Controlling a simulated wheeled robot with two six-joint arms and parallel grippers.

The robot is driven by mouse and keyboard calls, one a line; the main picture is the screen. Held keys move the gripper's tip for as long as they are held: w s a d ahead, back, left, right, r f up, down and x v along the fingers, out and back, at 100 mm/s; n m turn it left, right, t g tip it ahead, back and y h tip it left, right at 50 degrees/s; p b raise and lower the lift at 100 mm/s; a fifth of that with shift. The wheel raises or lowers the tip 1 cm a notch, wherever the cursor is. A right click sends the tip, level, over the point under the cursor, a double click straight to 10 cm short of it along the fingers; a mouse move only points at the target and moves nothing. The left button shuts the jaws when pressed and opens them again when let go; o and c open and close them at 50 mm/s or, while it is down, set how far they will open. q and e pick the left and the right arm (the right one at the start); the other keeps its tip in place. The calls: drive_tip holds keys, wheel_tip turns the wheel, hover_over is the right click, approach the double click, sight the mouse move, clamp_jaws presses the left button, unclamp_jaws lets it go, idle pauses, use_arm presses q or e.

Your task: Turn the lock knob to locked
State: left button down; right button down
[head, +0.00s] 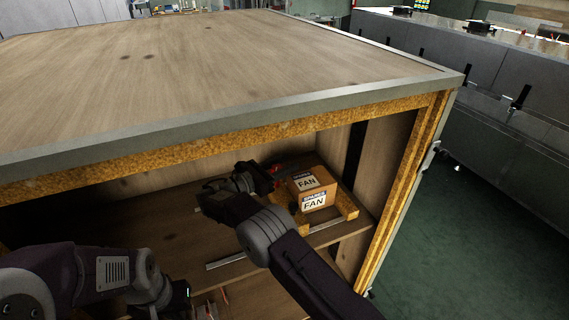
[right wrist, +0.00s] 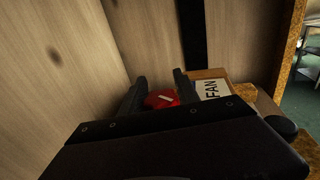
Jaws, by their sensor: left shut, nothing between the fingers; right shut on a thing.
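The lock knob (right wrist: 162,99) is red with a white pointer mark, which looks slightly tilted in the right wrist view. My right gripper (right wrist: 160,88) has one finger on each side of it and is shut on it. In the head view, my right gripper (head: 277,174) reaches into the cabinet, left of a box, with a little red showing at its fingers. The gripper hides most of the knob there. My left gripper (head: 192,298) is low at the cabinet front, shut and apart from the knob; its fingertips are hard to make out.
A cardboard box marked FAN (head: 318,187) stands on the cabinet shelf (head: 170,235), close right of my right gripper. The wooden cabinet top (head: 200,60) overhangs the opening. Green floor (head: 460,230) lies clear to the right.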

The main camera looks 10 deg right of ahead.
sight(272, 170)
drive_tip(key=shift+r, duration=0.1)
idle(0.3)
drive_tip(key=c, duration=0.9)
unclamp_jaws()
drive_tip(key=b+v, duration=0.1)
drive_tip(key=v, duration=0.8)
